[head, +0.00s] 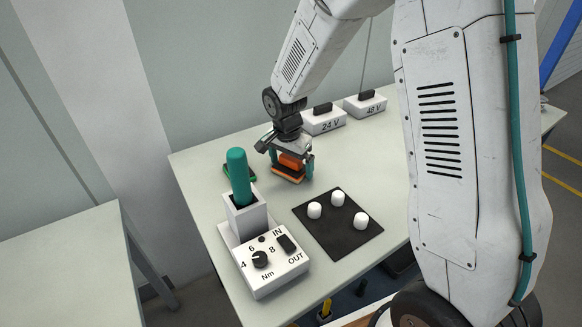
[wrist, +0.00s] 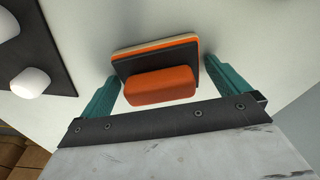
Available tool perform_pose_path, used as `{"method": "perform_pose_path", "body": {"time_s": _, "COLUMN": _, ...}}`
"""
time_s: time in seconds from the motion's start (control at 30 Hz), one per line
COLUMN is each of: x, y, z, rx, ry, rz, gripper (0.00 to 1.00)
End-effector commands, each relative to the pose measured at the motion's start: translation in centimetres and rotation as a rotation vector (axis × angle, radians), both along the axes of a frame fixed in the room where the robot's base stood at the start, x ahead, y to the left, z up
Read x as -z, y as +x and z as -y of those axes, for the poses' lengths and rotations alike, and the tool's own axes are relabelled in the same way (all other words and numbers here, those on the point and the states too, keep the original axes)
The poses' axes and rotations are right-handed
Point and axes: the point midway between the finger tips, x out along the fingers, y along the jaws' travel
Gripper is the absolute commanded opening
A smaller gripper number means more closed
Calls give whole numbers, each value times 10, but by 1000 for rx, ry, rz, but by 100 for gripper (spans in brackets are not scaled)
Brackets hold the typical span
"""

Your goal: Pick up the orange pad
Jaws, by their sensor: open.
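The orange pad (head: 288,174) lies on the pale table, with an orange block-shaped grip on top of a dark plate and an orange and cream layer below. In the wrist view the pad (wrist: 160,86) sits ahead of and between my fingers. My gripper (head: 291,164) is over the pad in the head view, its teal fingers on either side. In the wrist view my gripper (wrist: 160,84) is open, with a gap between each finger and the orange grip. I cannot tell how far the fingertips are above the table.
A green pad (head: 238,172) lies left of my gripper, partly behind a teal-handled tool in a white holder (head: 245,217). A white control box (head: 270,267) and a black mat (head: 338,238) with white knobs stand in front. Boxes marked 24 V (head: 323,121) and 48 V (head: 365,105) stand behind.

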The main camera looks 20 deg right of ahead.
Motion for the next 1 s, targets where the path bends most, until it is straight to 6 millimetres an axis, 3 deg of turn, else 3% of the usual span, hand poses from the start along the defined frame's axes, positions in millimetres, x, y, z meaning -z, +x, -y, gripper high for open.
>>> {"method": "perform_pose_path", "body": {"time_s": 0.17, "x": 0, "y": 0, "z": 0, "rx": 0, "ry": 1, "rz": 1, "gripper": 100}}
{"method": "perform_pose_path", "body": {"time_s": 0.3, "x": 0, "y": 0, "z": 0, "rx": 0, "ry": 1, "rz": 1, "gripper": 64}}
{"method": "perform_pose_path", "body": {"time_s": 0.4, "x": 0, "y": 0, "z": 0, "rx": 0, "ry": 1, "rz": 1, "gripper": 59}}
{"method": "perform_pose_path", "body": {"time_s": 0.67, "x": -6, "y": 1, "z": 0, "rx": 0, "ry": 1, "rz": 3, "gripper": 58}}
{"method": "perform_pose_path", "body": {"time_s": 1.0, "x": -69, "y": 1, "z": 0, "rx": 0, "ry": 0, "rz": 6, "gripper": 58}}
